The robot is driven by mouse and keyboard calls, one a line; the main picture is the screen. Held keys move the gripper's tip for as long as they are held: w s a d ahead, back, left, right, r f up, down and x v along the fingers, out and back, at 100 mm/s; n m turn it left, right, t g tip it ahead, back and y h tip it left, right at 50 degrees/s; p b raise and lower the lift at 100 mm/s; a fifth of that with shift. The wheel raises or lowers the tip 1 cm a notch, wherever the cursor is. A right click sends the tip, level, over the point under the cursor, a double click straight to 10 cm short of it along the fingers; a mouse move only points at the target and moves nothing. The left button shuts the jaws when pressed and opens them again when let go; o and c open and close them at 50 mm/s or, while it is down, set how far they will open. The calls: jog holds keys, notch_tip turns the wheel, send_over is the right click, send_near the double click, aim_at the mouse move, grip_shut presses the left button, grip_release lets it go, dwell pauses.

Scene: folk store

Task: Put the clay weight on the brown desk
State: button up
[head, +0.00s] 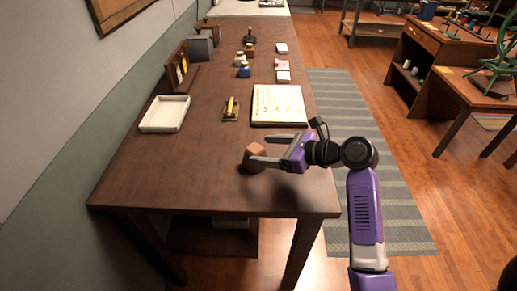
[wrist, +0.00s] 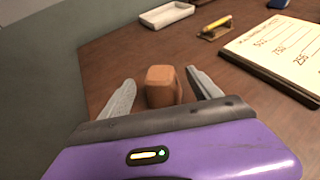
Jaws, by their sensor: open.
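The clay weight, a small orange-brown block (head: 254,155), stands on the brown desk (head: 200,180) near its front end. It also shows in the wrist view (wrist: 162,86), between my two fingers. My gripper (head: 266,148) is open, low over the desk, with one finger on each side of the block. In the wrist view there is a gap to the left finger; the right finger is close to the block, and I cannot tell whether it touches.
A white tray (head: 165,114) lies at the desk's left. A holder with a yellow item (head: 231,108) and a written board (head: 278,105) lie beyond my gripper. Several small items stand further back. The desk's front left is clear. A wall runs along the left side.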

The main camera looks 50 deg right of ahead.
jog(key=v, duration=0.8)
jog(key=shift+s+r, duration=0.15)
jog(key=shift+s, duration=0.2)
